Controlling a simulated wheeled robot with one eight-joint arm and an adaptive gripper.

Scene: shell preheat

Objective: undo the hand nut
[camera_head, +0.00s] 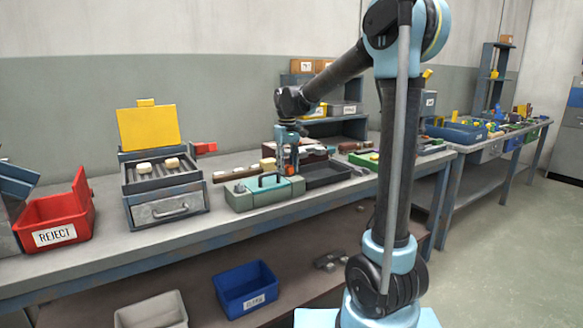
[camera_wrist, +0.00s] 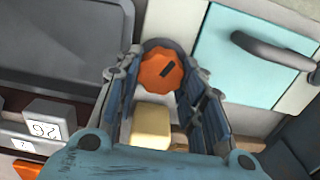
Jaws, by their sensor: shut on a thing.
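My gripper (camera_head: 288,168) points down over the teal fixture (camera_head: 245,197) on the bench. In the wrist view my gripper (camera_wrist: 158,66) is shut on the hand nut, one finger on each side. The fixture's teal panel with a dark handle (camera_wrist: 270,50) lies right of the nut. What lies under the nut is hidden.
A dark tray (camera_head: 325,174) sits right of the fixture. Left are a roller unit with a yellow panel (camera_head: 148,127) and drawer, and a red REJECT bin (camera_head: 54,236). A cream block (camera_wrist: 152,127) lies below the nut in the wrist view. The bench front between fixture and drawer unit is clear.

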